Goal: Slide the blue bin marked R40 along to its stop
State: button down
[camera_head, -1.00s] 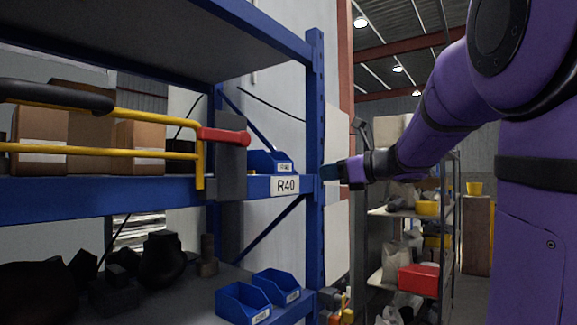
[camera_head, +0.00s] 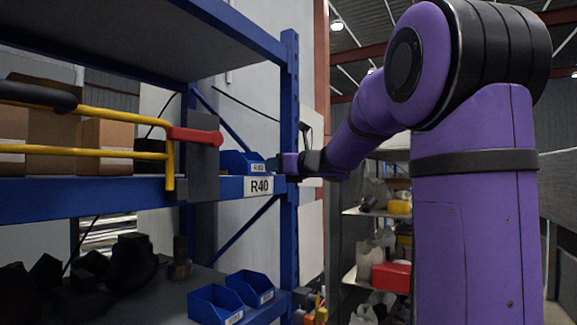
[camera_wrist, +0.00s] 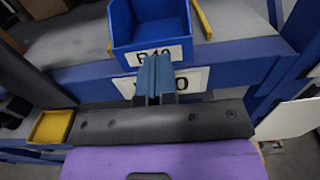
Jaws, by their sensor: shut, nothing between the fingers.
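The blue bin marked R40 (camera_head: 236,163) sits on the middle shelf, above the shelf's R40 plate (camera_head: 258,186). In the wrist view the bin (camera_wrist: 123,22) is seen from above, looks empty, and has its labelled front toward me. My gripper (camera_head: 274,165) is shut and empty at the right of the bin. In the wrist view the blue-grey fingertips (camera_wrist: 155,62) overlap the lower part of the bin's label. I cannot tell whether they touch it. I cannot make out the stop for certain.
A yellow strip (camera_wrist: 202,19) runs along the bin's right side in the wrist view. A dark upright panel (camera_head: 202,158) and a yellow rail with a red end (camera_head: 195,136) stand left of the bin. The blue rack post (camera_head: 289,120) is close to my gripper. Two blue bins (camera_head: 250,288) sit below.

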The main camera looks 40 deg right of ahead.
aim_at(260, 165)
jog(key=shift+x, duration=1)
jog(key=shift+w, duration=0.1)
jog(key=shift+x, duration=2.5)
